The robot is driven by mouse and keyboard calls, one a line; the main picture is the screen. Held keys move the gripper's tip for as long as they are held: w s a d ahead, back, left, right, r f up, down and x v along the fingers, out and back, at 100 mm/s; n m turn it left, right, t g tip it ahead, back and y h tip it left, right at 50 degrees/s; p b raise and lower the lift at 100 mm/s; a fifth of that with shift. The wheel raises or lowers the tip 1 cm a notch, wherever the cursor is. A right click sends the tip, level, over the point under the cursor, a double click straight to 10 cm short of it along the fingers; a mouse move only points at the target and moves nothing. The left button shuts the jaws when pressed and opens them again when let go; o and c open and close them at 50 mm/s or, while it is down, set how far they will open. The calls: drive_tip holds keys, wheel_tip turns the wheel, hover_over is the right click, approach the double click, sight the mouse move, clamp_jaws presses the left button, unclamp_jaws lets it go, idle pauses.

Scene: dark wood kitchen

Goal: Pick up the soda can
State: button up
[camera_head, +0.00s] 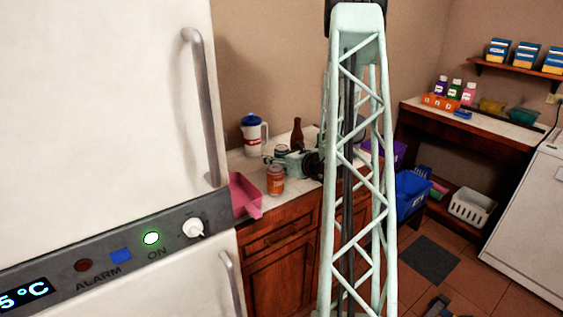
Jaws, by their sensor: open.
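An orange-red soda can (275,181) with a pale top stands upright near the front edge of the counter, to the right of the pink tray. My gripper (272,160) is open, above and behind this can in the picture, with its fingers pointing left. A second, darker can (282,150) shows partly behind the gripper; its lower part is hidden. I cannot tell whether the gripper touches either can.
A white pitcher with a blue lid (253,134) and a brown bottle (297,133) stand at the back of the counter (238,163). The pink tray (244,196) overhangs the front edge beside the fridge (110,110). My lattice arm link hides the counter's right part.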

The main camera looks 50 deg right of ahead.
drive_tip(key=shift+x, duration=1.35)
drive_tip(key=c, duration=1.1)
